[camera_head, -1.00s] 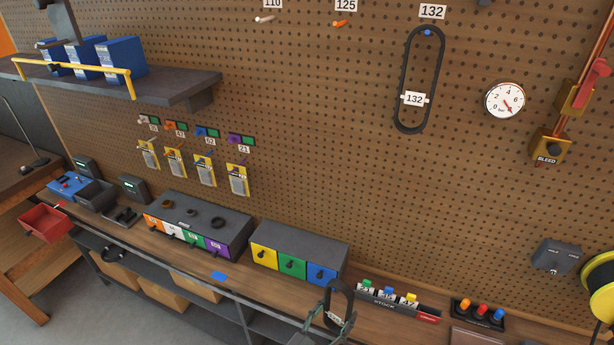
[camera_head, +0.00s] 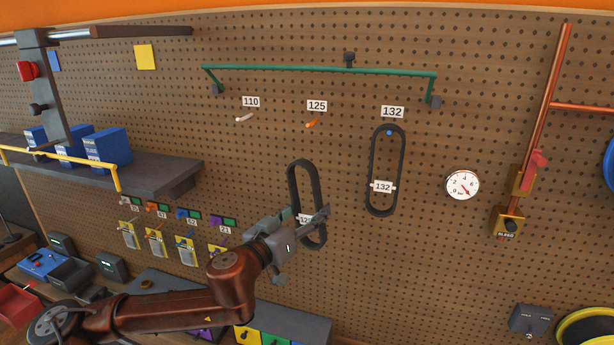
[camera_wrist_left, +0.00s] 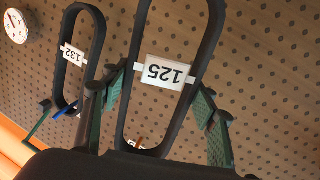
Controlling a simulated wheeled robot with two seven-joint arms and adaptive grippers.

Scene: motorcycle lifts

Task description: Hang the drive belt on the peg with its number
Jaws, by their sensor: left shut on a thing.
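My left gripper (camera_head: 312,217) is shut on a black drive belt (camera_head: 294,176) and holds it upright in front of the pegboard. The belt's white tag is partly covered by the gripper in the head view; in the left wrist view the tag (camera_wrist_left: 166,72) reads 125, upside down. The orange peg (camera_head: 312,123) under the 125 label (camera_head: 317,106) is bare, above the held belt's top. In the left wrist view an orange tip (camera_wrist_left: 140,141) shows near the belt's loop end. My right gripper is not in view.
Another belt (camera_head: 373,170), tagged 132, hangs on the blue peg (camera_head: 389,133) right of the held belt. A bare white peg (camera_head: 243,118) sits under label 110. A green rail (camera_head: 320,69) runs above the labels. A gauge (camera_head: 462,186) is farther right; a shelf (camera_head: 150,178) is left.

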